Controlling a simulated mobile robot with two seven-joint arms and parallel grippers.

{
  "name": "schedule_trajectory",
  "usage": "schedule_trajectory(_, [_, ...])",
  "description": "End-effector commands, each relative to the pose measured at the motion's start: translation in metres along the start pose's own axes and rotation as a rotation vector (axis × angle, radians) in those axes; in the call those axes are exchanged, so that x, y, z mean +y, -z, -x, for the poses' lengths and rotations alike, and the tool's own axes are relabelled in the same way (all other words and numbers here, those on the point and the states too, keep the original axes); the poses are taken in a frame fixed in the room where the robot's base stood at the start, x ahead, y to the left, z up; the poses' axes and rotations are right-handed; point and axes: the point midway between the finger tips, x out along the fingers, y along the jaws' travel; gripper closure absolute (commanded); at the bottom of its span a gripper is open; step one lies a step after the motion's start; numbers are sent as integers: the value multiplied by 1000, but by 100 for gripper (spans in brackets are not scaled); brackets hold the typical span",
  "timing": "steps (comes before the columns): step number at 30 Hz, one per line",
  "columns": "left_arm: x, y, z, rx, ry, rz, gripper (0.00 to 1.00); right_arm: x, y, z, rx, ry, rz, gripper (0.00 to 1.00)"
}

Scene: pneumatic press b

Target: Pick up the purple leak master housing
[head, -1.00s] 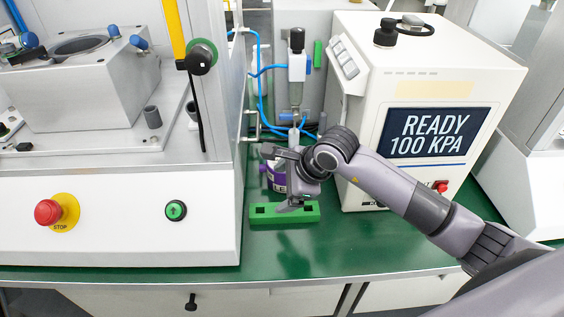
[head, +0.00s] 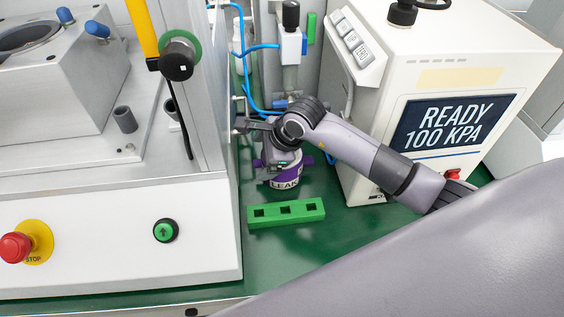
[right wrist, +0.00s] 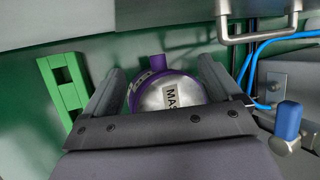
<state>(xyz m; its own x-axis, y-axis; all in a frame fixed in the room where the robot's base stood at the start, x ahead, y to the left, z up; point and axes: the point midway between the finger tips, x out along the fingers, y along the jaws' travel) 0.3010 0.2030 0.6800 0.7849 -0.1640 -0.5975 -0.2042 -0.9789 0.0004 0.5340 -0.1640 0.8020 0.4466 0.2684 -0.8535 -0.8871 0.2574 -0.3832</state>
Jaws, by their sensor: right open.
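In the right wrist view, the housing (right wrist: 166,92) shows a silver top with a "MAS..." label and a purple rim with a stub. The two fingers of my right gripper (right wrist: 160,88) are open, one on each side of the housing. I cannot tell whether they touch it. My left gripper is not in view.
A green block with square holes (head: 286,213) lies in front of the housing. The white press cabinet (head: 110,240) stands close on the left, the tester reading "READY 100 KPA" (head: 440,75) on the right. Blue hoses (head: 243,70) run behind. Green bench is clear in front.

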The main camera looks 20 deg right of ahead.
Motion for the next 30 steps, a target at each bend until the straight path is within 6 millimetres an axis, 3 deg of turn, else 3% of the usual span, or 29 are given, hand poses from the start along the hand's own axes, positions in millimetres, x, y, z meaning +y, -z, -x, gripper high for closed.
schedule_trajectory(9, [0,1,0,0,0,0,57,0,2,-34,-1,-2,-2,9])
schedule_trajectory(19, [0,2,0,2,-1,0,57,-1,2,-38,-1,0,0,9])
schedule_trajectory(27, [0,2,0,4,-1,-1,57,0,3,-38,1,-1,0,97])
schedule_trajectory(30, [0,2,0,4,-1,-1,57,0,4,-38,1,-2,-1,100])
